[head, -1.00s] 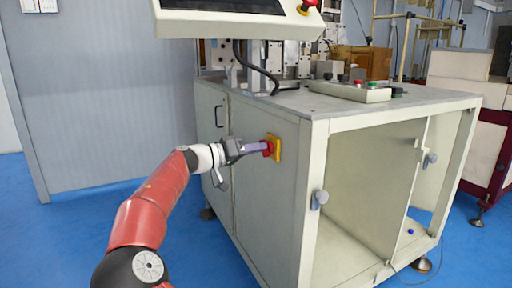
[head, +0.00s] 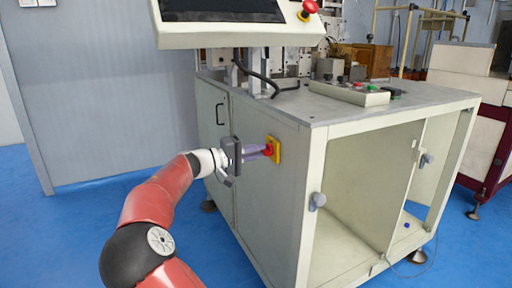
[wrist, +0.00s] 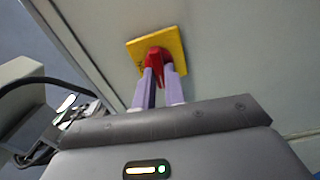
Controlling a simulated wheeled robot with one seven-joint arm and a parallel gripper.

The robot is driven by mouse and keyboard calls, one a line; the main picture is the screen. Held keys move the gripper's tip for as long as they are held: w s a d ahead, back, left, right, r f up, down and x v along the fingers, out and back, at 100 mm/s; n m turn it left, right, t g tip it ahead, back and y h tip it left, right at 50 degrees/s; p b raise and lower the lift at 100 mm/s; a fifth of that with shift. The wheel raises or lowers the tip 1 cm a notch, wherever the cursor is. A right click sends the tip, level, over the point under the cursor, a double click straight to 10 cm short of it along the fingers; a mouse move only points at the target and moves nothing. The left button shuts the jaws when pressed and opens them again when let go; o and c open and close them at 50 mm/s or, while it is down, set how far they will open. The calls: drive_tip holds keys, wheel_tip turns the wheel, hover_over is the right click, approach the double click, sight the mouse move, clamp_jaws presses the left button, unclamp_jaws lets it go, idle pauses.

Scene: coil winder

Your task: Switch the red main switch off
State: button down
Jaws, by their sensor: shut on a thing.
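The red main switch (head: 268,149) sits on a yellow plate (head: 277,150) on the front left panel of the pale machine cabinet. In the wrist view, the red handle (wrist: 157,56) stands in front of the yellow plate (wrist: 172,40). My gripper (head: 263,151) reaches the switch from the left. Its two lilac fingers (wrist: 159,76) are on either side of the red handle and shut on it. The fingers hide part of the handle, and I cannot read any marking of the switch position.
The cabinet (head: 262,190) has an open front bay on the right. A tilted screen panel (head: 235,33) with a red stop button (head: 310,7) overhangs above the arm. A small button box (head: 350,94) stands on top. Blue floor (head: 90,230) is free on the left.

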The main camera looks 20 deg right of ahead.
drive_tip(key=shift+n, duration=0.5)
drive_tip(key=c, duration=1.5)
unclamp_jaws()
drive_tip(key=shift+o, duration=0.2)
drive_tip(key=a, duration=0.7)
drive_tip(key=shift+a, duration=0.4)
drive_tip(key=shift+s, duration=0.1)
